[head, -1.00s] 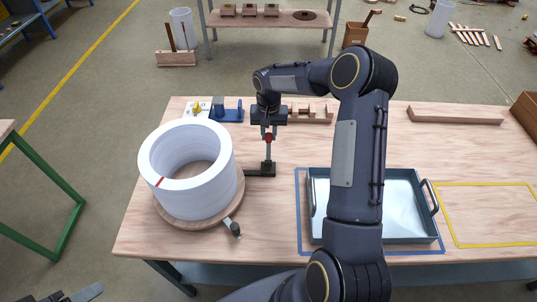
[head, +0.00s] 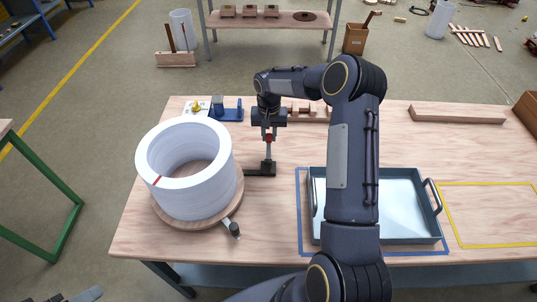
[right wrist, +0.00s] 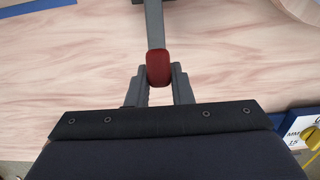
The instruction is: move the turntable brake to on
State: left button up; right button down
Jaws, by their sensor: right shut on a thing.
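The lever looks close to upright in the head view. My right gripper (head: 268,136) comes from above and is shut on the red knob. In the right wrist view the knob (right wrist: 159,68) sits between the two fingers (right wrist: 159,82). My left gripper is not seen.
A blue tray (head: 400,244) stands right of the brake, partly behind my right arm. A blue fixture with a yellow knob (head: 197,106) and a wooden holder (head: 305,112) stand at the back. A small handle (head: 234,229) juts from the turntable's front. A yellow outline (head: 490,246) at right is empty.

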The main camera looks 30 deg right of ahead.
jog(key=shift+f, duration=0.2)
jog(key=shift+f, duration=0.25)
jog(key=c, duration=1.2)
grip_release()
jog(key=shift+w+r, duration=0.1)
jog(key=shift+r, duration=0.1)
notch_tip(320, 180, up, 8)
jog(key=shift+f+b, duration=0.15)
jog(key=shift+b, duration=0.4)
